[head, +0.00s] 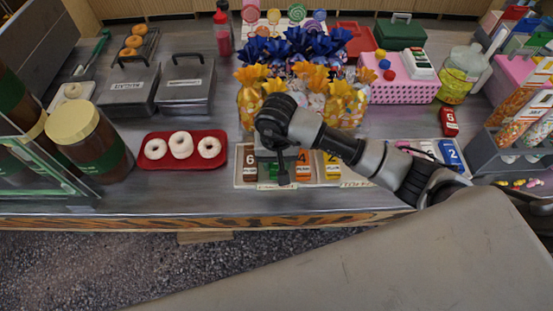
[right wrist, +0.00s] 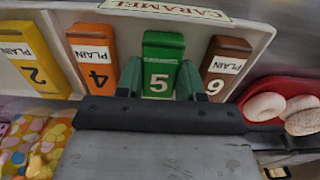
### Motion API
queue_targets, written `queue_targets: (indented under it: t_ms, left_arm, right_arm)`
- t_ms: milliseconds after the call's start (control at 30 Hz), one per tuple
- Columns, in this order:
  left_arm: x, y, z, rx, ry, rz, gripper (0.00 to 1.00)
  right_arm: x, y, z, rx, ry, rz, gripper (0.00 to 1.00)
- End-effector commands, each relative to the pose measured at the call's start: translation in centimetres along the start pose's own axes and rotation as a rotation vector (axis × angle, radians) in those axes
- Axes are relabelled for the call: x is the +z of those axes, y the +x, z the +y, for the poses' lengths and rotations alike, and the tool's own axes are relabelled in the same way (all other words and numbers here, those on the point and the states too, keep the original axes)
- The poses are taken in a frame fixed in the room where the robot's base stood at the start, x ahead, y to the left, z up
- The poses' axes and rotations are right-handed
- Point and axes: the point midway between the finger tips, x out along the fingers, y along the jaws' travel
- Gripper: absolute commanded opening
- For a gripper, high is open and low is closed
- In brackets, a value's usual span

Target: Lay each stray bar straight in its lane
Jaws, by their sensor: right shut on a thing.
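My right gripper (head: 283,178) is over the front white tray (head: 240,184). In the right wrist view its fingers (right wrist: 160,82) are shut on a green bar (right wrist: 162,60) marked 5. The green bar stands roughly straight between an orange bar (right wrist: 97,58) marked 4 and a brown bar (right wrist: 225,66). A yellow bar (right wrist: 35,60) marked 2 lies beyond the orange one. I cannot tell whether the green bar touches the tray floor. A red bar (head: 449,122) lies outside the trays, behind the right tray. The right tray holds a blue bar (head: 450,154) marked 2; my arm hides part of it.
A red tray of white doughnuts (head: 150,160) lies left of the front tray. Tall wrapped sweets (head: 247,100) stand close behind it. A pink basket (head: 400,92) and a jar (head: 460,73) stand behind the right tray. The counter's front strip (head: 180,200) is clear.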

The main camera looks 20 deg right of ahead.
Motion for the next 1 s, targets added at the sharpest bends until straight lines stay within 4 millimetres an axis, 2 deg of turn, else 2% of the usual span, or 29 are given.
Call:
queue_targets:
  t_ms: [300, 333, 500, 800, 867, 1000]
  left_arm:
    - [0.1, 0.7, 0.0, 0.000, 0.000, 0.000, 0.43]
    - [0.1, 0.6, 0.0, 0.000, 0.000, 0.000, 0.43]
    - [0.0, 0.6, 0.0, 0.000, 0.000, 0.000, 0.43]
    - [0.1, 0.6, 0.1, 0.000, 0.000, 0.000, 0.43]
    - [0.1, 0.7, 0.1, 0.001, 0.000, 0.000, 0.43]
    - [0.1, 1.1, 0.1, 0.001, 0.000, 0.000, 0.43]
  right_arm:
    - [0.0, 0.7, 0.0, 0.000, 0.000, 0.001, 0.09]
    - [0.0, 0.6, 0.0, 0.000, 0.000, 0.001, 0.42]
    - [0.0, 0.5, 0.0, 0.000, 0.000, 0.001, 0.67]
    - [0.0, 0.4, 0.0, -0.001, 0.000, 0.001, 0.67]
    - [-0.1, -0.1, 0.0, -0.002, -0.001, 0.004, 0.67]
    - [-0.1, -2.2, -0.1, -0.003, -0.003, 0.007, 0.67]
